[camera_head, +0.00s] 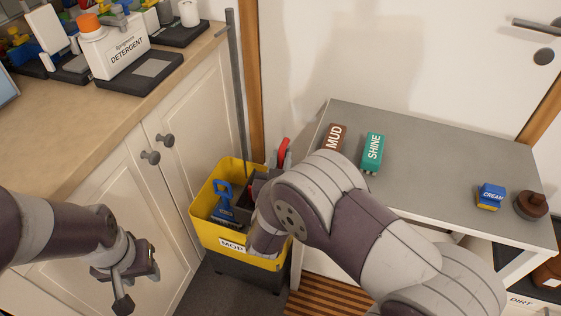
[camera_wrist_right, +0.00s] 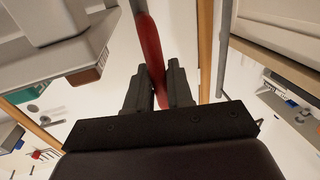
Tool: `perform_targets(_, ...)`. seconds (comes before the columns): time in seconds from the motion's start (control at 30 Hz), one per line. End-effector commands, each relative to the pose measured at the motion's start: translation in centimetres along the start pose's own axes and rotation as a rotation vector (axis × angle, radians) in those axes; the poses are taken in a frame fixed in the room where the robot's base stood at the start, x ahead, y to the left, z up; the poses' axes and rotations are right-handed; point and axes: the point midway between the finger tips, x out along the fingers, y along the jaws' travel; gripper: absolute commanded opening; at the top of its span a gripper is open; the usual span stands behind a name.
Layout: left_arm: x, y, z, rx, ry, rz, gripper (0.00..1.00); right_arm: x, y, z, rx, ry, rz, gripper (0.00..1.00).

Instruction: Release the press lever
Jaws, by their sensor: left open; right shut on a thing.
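The yellow mop bucket (camera_head: 210,232) stands on the floor between the cupboard and the grey-topped table. The red grip of its press lever (camera_head: 283,152) shows just above my right arm's wrist. In the right wrist view, the red lever grip (camera_wrist_right: 149,45) runs between the two black fingers of my right gripper (camera_wrist_right: 158,82), which is shut on it. My right arm hides that gripper and the lower lever in the head view. My left gripper (camera_head: 128,282) is open and empty, in front of the cupboard doors at lower left.
A grey mop pole (camera_head: 237,90) rises from the bucket. A blue handled piece (camera_head: 222,203) sits inside the bucket. A counter (camera_head: 150,95) with a detergent bottle (camera_head: 112,50) is at left. The table (camera_head: 425,140) holds brushes labelled MUD (camera_head: 335,137) and SHINE (camera_head: 373,150).

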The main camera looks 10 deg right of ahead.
Motion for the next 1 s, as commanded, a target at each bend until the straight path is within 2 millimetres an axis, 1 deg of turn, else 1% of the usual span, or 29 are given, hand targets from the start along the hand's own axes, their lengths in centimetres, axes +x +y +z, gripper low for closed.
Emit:
perform_targets(0.03, -1.2, 0.0, -0.1, 0.000, 0.000, 0.000, 0.43, 0.7, 0.2, -0.7, 0.005, -0.025, 0.004, 0.00)
perform_targets(0.1, -2.7, 0.0, -0.3, 0.000, 0.001, 0.000, 0.43, 2.2, 0.6, -1.3, 0.016, -0.081, 0.007, 0.00)
perform_targets(0.2, -4.6, 0.0, -0.6, 0.000, 0.001, 0.000, 0.43, 4.9, 1.2, -1.2, 0.038, -0.189, 0.009, 0.00)
perform_targets(0.3, -5.7, 0.0, -0.7, 0.000, 0.001, 0.000, 0.43, 7.5, 1.6, -0.6, 0.058, -0.288, 0.007, 0.00)
perform_targets(0.43, -6.3, 0.0, -0.8, 0.000, 0.001, 0.000, 0.43, 9.8, 2.0, 0.3, 0.076, -0.383, 0.006, 0.00)
perform_targets(0.5, -6.5, 0.0, -0.8, 0.000, 0.000, 0.000, 0.43, 10.4, 2.1, 0.7, 0.082, -0.412, 0.005, 0.00)
perform_targets(0.6, -6.5, 0.0, -0.8, 0.000, 0.001, 0.000, 0.43, 10.8, 2.2, 1.0, 0.085, -0.430, 0.004, 0.00)
perform_targets(0.87, -6.4, 0.0, -0.8, 0.000, 0.000, 0.000, 0.43, 10.9, 2.2, 1.0, 0.086, -0.429, 0.004, 0.00)
perform_targets(0.9, -6.4, 0.0, -0.8, 0.000, 0.000, 0.000, 0.43, 10.9, 2.2, 1.0, 0.086, -0.429, 0.004, 0.34)
perform_targets(0.93, -6.4, 0.0, -0.8, 0.000, 0.000, 0.000, 0.43, 10.9, 2.2, 1.0, 0.086, -0.429, 0.004, 0.39)
perform_targets(1.0, -6.4, 0.0, -0.8, 0.000, 0.000, 0.000, 0.43, 10.8, 2.2, 1.0, 0.086, -0.429, 0.004, 0.39)
